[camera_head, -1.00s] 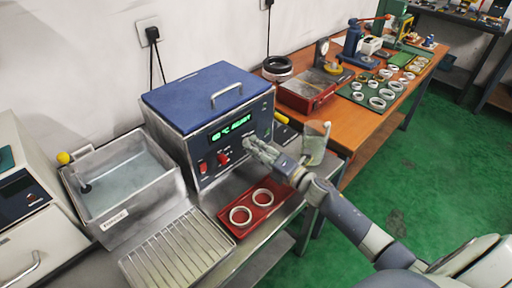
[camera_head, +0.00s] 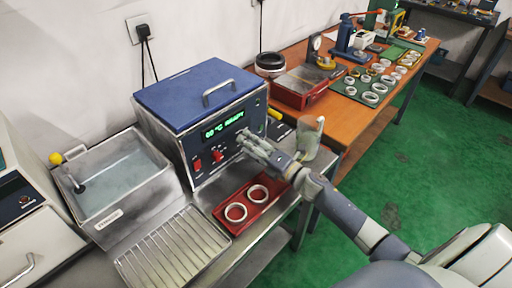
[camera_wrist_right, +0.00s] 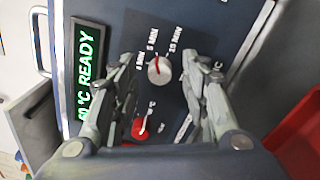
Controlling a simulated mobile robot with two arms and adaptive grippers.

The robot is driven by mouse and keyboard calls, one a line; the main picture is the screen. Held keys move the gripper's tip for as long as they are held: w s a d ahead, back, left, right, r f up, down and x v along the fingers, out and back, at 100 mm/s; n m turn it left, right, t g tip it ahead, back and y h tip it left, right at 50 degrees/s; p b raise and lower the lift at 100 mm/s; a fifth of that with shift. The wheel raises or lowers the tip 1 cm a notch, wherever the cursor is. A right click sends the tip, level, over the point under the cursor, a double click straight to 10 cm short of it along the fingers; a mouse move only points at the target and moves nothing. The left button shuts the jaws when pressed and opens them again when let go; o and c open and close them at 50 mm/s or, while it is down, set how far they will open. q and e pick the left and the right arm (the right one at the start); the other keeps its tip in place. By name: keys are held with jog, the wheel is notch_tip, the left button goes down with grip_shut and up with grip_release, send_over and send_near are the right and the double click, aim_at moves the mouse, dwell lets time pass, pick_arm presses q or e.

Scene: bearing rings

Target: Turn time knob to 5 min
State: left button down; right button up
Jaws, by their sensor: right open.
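My right gripper (camera_wrist_right: 160,60) is open, with one finger on each side of the knob; contact is unclear. In the head view my right gripper (camera_head: 243,137) is at the front panel of the blue-lidded machine (camera_head: 200,97) and hides the knob. My left gripper is not in view.
A red knob (camera_wrist_right: 140,128) sits close to the fingers. The green display (camera_head: 223,125) reads READY. A red tray (camera_head: 259,208) with two rings stands below the gripper, and a clear beaker (camera_head: 312,138) is beside the wrist. A water basin (camera_head: 122,205) stands to the left.

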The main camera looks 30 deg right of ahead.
jog(key=v, duration=1.2)
dwell(0.4)
